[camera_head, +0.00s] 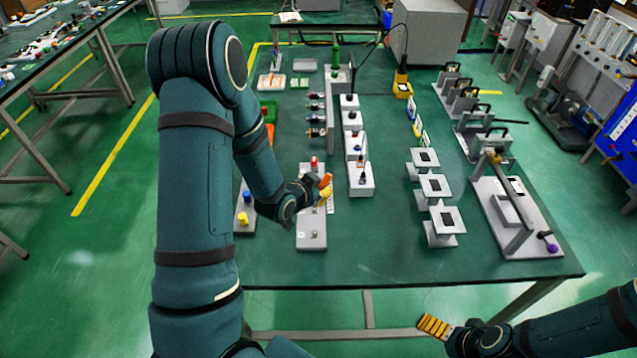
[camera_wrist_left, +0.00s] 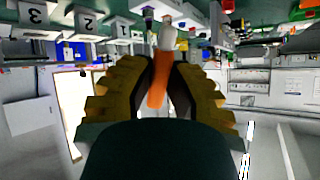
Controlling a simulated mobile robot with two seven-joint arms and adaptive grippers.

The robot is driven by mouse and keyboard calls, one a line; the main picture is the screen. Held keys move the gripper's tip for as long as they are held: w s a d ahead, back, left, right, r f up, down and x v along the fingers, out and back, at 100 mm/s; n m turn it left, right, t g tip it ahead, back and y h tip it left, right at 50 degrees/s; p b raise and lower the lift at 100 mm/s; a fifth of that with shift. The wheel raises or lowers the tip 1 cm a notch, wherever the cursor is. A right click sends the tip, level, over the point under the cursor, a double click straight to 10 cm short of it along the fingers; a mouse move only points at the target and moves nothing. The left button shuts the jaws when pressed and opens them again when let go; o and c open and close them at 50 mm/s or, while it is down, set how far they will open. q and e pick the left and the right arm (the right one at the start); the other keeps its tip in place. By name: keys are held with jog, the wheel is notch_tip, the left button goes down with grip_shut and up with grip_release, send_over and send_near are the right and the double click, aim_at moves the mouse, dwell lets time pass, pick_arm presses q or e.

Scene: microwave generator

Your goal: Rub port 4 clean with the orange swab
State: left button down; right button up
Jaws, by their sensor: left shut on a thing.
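My left gripper (camera_head: 325,189) is shut on the orange swab (camera_head: 325,180), above the near middle of the table. In the left wrist view the swab (camera_wrist_left: 160,78) lies between the ridged yellow fingers of the left gripper (camera_wrist_left: 160,82). Its pale tip points away from the gripper, toward the upper edge. I cannot make out a label 4 in either view. My right gripper (camera_head: 436,327) is low at the right, off the table's front edge; its finger opening is unclear.
A column of white blocks (camera_head: 361,182) stands right of the left gripper. A grey plate (camera_head: 312,235) lies just below it. Several grey stands (camera_head: 441,222) and a lever fixture (camera_head: 510,205) occupy the right side. The green table (camera_head: 390,255) is bare near its front edge.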

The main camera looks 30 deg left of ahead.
pick_arm(q)
jog(key=shift+a+f+b, duration=0.1)
jog(key=shift+f+b, duration=1.25)
jog(key=shift+f, duration=1)
